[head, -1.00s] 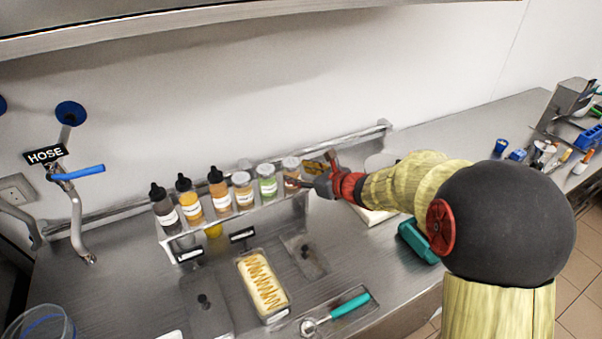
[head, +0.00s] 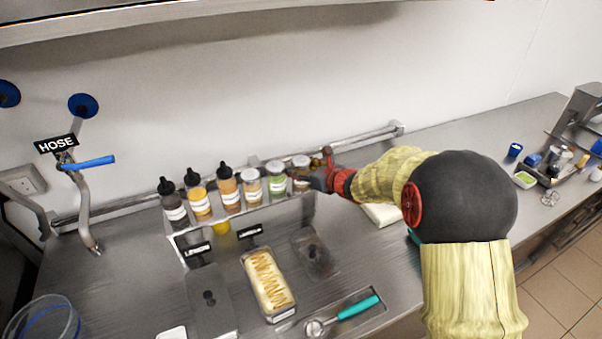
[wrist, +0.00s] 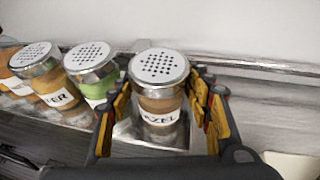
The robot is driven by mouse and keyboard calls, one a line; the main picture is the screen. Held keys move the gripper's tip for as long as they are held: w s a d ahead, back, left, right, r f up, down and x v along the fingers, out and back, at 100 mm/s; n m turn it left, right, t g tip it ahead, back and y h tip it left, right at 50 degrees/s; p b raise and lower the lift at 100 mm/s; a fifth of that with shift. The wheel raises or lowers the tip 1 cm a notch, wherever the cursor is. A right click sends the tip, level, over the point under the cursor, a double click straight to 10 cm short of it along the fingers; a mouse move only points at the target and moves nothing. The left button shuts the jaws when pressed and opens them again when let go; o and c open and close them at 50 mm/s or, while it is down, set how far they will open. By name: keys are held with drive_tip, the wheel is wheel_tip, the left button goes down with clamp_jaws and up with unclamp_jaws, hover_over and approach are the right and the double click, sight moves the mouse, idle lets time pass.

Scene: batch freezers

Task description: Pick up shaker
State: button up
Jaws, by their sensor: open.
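Several shakers with perforated silver lids stand on a raised metal shelf. The shaker at the right end, with brown contents and a label ending in "AZEL" (wrist: 158,95), stands upright between my gripper's fingers in the wrist view. It also shows in the head view (head: 300,166), partly hidden by the gripper. My gripper (wrist: 160,112) is open, one finger on each side of this shaker. I cannot tell whether either finger touches it. In the head view my gripper (head: 312,175) is at the right end of the shelf. A green shaker (wrist: 93,72) stands just to the left.
Another shaker (wrist: 45,75) and several squeeze bottles (head: 200,197) continue the row leftward. A wall rail (head: 370,138) runs behind. Below are a tub of topped ice cream (head: 268,284) and a teal-handled scoop (head: 342,314). Counter to the right of the shelf is partly clear.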

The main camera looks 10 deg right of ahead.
sight(298, 158)
drive_tip(key=shift+c, duration=0.8)
drive_tip(key=c, duration=0.6)
drive_tip(key=shift+c, duration=0.3)
drive_tip(key=shift+r, duration=0.15)
drive_tip(key=shift+r, duration=0.3)
drive_tip(key=r, duration=0.1)
drive_tip(key=r+p, duration=0.1)
drive_tip(key=r, duration=0.1)
drive_tip(key=shift+s+r, duration=0.1)
drive_tip(key=shift+s, duration=0.15)
drive_tip(key=s+r+p, duration=0.3)
drive_tip(key=s+r, duration=0.6)
drive_tip(key=s, duration=0.4)
drive_tip(key=shift+s+a, duration=0.25)
